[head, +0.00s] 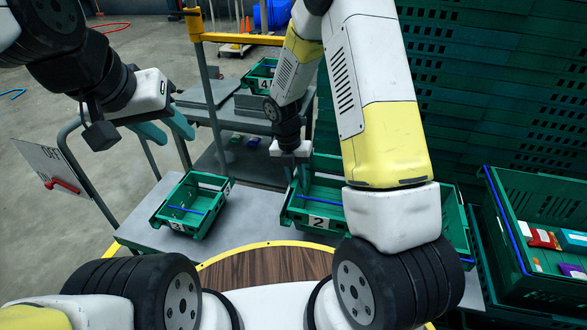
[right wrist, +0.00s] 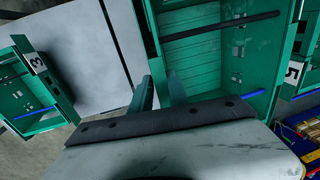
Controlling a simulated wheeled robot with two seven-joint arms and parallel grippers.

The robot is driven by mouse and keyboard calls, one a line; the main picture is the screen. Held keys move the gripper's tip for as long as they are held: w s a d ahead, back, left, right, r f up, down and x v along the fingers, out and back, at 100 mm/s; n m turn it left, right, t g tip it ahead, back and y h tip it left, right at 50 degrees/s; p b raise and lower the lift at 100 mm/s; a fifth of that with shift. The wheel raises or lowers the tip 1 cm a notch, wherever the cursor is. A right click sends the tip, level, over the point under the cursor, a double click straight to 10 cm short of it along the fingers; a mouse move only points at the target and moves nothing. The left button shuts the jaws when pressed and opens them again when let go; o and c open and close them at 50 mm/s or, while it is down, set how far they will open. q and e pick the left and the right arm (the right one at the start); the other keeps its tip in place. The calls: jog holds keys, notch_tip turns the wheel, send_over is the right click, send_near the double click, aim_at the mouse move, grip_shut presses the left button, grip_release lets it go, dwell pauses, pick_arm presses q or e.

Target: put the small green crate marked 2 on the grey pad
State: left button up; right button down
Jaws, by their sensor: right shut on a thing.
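The small green crate marked 2 (head: 318,222) stands at the centre of the head view, partly hidden by my right arm. My right gripper (head: 295,165) is shut on its left rim; the crate's slatted inside (right wrist: 215,50) shows beside the fingers (right wrist: 162,92) in the right wrist view. My left gripper (head: 165,128) is open and empty, off to the left above the floor. A flat grey slab (head: 203,94) on the rear stand may be the grey pad; I cannot tell for sure.
A green crate marked 3 (head: 168,215) sits on the grey table (head: 140,232), left of crate 2. A crate marked 4 (head: 262,80) stands at the back. A large green crate (head: 500,215) with packets is at right. A yellow-topped rail (head: 240,38) rises behind.

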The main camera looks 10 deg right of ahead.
jog(key=shift+s+d+f, duration=0.1)
jog(key=shift+d+f, duration=0.1)
jog(key=shift+f, duration=0.7)
jog(key=shift+s+d+f, duration=0.1)
jog(key=shift+d+f, duration=0.1)
jog(key=shift+f, duration=0.75)
jog(key=c, duration=1.3)
grip_release()
